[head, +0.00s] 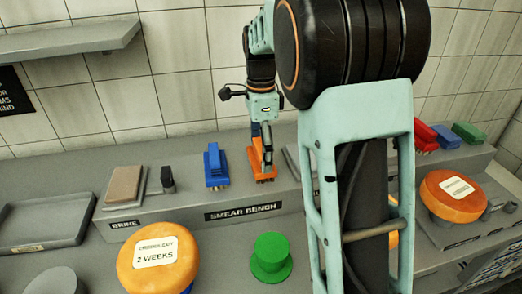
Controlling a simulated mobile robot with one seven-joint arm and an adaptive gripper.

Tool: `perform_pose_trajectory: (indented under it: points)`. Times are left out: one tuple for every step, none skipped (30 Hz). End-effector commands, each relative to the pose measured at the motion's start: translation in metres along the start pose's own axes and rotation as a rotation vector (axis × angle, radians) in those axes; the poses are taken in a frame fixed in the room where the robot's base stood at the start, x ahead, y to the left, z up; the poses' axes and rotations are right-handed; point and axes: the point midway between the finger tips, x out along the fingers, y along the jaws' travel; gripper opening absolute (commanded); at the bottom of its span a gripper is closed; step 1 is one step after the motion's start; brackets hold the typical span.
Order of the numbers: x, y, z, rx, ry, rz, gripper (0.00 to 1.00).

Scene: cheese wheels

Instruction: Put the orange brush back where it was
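The orange brush (261,162) is upright at the raised back ledge, just right of the blue brush (215,166), bristles down. Its bristles look to be at the ledge top, but I cannot tell whether they touch it. My gripper (267,143) points down at the brush's handle from above, with a dark finger in front of it. The fingers hide part of the handle, and I cannot tell whether they are closed on it.
A ledge labelled SMEAR BENCH (243,211) carries a tan block (126,184) at left. Red (424,136) and green (469,133) brushes stand at right. Cheese wheels (158,258) (453,194) and a green knobbed object (271,258) stand in front. My arm hides the middle right.

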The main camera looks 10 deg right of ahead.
Motion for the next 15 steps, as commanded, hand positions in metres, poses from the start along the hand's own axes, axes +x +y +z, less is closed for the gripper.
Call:
perform_pose_trajectory:
  points:
    - [0.000,0.000,0.000,0.000,0.000,0.000,0.90]
    - [0.000,0.000,0.000,0.000,0.000,0.000,0.90]
    - [0.000,0.000,0.000,0.000,0.000,0.000,0.90]
    - [0.000,0.000,0.000,0.000,0.000,0.000,0.90]
    - [0.000,0.000,0.000,0.000,0.000,0.000,0.90]
    - [-0.001,0.000,0.000,0.000,0.000,0.000,0.90]
    - [-0.001,0.000,0.000,0.000,0.000,-0.001,0.90]
    - [-0.002,0.000,0.000,0.000,0.000,-0.001,0.90]
    - [-0.005,0.000,0.000,0.000,0.000,-0.001,0.90]
    - [-0.007,-0.001,0.000,0.000,0.000,-0.002,0.90]
    - [-0.011,-0.001,0.000,0.000,0.000,-0.003,0.90]
    - [-0.016,-0.001,0.000,0.000,0.000,-0.004,0.90]
    - [-0.021,-0.001,0.000,0.000,0.000,-0.004,0.90]
    - [-0.027,-0.001,0.000,0.000,0.000,-0.005,0.90]
    - [-0.035,-0.001,0.000,0.000,0.000,-0.005,0.90]
